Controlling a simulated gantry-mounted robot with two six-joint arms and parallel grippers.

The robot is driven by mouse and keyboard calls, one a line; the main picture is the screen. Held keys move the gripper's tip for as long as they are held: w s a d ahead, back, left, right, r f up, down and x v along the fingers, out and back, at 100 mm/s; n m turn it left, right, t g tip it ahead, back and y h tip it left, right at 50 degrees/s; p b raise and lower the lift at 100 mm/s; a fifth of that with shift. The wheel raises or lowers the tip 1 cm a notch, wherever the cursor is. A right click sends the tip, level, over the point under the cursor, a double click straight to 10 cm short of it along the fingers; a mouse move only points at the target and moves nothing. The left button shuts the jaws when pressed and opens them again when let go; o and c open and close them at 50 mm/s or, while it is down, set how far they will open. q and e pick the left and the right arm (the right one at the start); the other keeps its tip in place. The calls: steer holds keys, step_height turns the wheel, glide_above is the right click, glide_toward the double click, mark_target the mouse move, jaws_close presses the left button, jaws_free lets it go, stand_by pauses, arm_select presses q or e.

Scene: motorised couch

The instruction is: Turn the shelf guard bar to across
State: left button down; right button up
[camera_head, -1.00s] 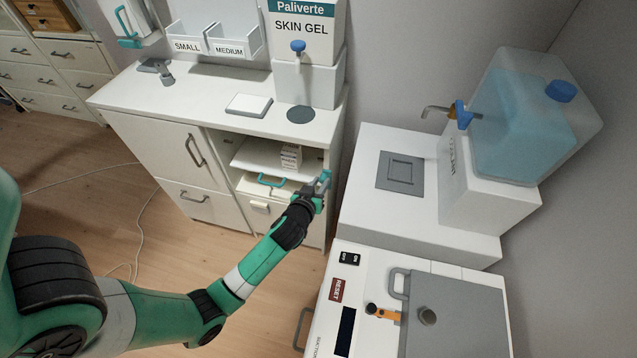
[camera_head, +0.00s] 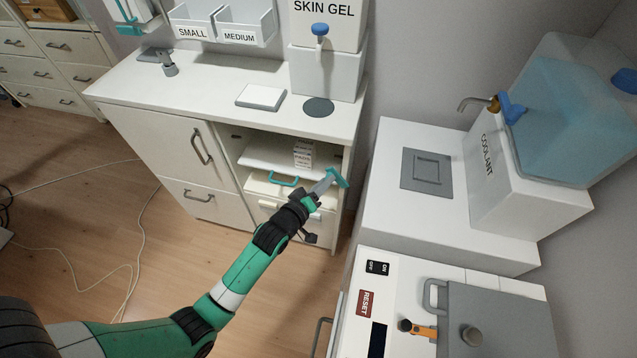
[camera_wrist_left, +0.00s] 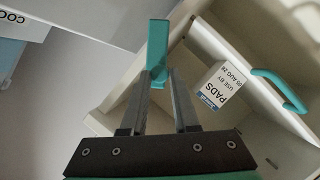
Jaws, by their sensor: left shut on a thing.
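The shelf guard bar is a short teal bar (camera_head: 338,178) at the right side of the cabinet's open shelf bay. It sits at a slant near the right side panel, and its pivot is not clear. My left gripper (camera_head: 327,182) reaches in from the lower left and meets the bar. In the left wrist view the teal bar (camera_wrist_left: 158,45) stands between the fingertips of my left gripper (camera_wrist_left: 160,78), which is shut on it. The open shelf (camera_head: 262,160) carries a small white box of pads (camera_head: 303,153), also seen in the left wrist view (camera_wrist_left: 215,86). My right gripper is not in view.
A teal handle (camera_head: 284,181) sits below the shelf, left of my gripper. The cabinet top (camera_head: 215,92) lies above. A white unit with a coolant tank (camera_head: 570,115) stands close on the right, and a machine with a red reset label (camera_head: 366,302) stands in front.

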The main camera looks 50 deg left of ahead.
arm_select(q)
steer(key=shift+s+a+f+n, duration=0.1)
steer(key=shift+a+f+n, duration=0.1)
steer(key=shift+n, duration=0.1)
stand_by(0.4)
steer(key=c, duration=0.7)
jaws_free()
steer(key=shift+o, duration=0.2)
steer(key=shift+s+d, duration=0.1)
steer(key=p+v, duration=0.4)
steer(key=v, duration=0.7)
steer(key=shift+s, duration=0.3)
